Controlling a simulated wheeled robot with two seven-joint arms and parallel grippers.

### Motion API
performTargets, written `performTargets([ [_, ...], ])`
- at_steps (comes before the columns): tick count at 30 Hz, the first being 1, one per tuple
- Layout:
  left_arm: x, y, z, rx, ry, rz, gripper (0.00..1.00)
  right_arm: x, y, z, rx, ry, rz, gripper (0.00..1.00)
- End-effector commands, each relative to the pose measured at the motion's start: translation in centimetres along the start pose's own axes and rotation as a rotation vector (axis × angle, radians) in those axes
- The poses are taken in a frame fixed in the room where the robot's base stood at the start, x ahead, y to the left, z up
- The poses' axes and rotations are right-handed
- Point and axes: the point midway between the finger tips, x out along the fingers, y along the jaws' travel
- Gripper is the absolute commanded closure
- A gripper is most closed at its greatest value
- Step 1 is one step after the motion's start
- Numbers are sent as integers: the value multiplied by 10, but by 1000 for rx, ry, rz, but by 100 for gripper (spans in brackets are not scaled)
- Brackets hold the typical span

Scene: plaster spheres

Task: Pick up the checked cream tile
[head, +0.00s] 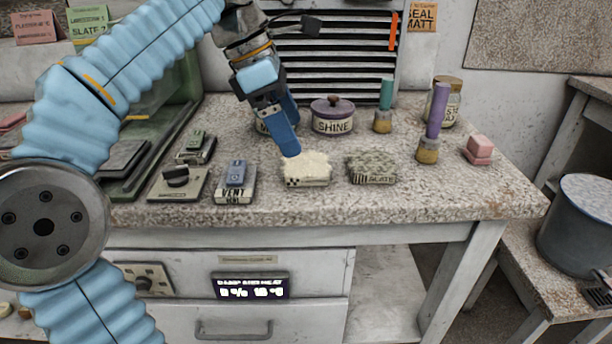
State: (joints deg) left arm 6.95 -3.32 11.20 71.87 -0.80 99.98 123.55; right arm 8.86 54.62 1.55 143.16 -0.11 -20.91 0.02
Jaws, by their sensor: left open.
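The checked cream tile (305,169) lies near the front edge of the worktop, with a dark checked mark on its front side. My left gripper (289,144) comes down from above, its blue fingertips just above and behind the tile's left part. It is open, with nothing visible between its fingers; one finger partly hides the other. A gap to the tile is hard to judge. My right gripper is out of view.
A grey-green slate tile (371,167) lies close on the right. A SHINE pot (332,116) with a purple lid stands behind, next to a partly hidden pot. The VENT switch (235,183) is left. Brushes (428,150) and a pink block (479,149) stand right.

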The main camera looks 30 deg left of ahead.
Motion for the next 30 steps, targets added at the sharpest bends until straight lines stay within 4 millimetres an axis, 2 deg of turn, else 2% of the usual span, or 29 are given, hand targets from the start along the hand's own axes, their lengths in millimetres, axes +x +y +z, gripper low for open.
performTargets([
  [5,16,-1,-1,0,0,0,0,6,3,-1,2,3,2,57],
  [13,56,-7,-2,0,1,-1,0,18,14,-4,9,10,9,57],
  [16,63,-7,-1,0,-1,1,0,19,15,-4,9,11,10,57],
  [22,63,-7,0,0,-1,1,0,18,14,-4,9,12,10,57],
  [23,63,-7,0,0,-1,1,2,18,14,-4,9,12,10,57],
  [30,63,-7,0,0,-1,1,38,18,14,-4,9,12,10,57],
])
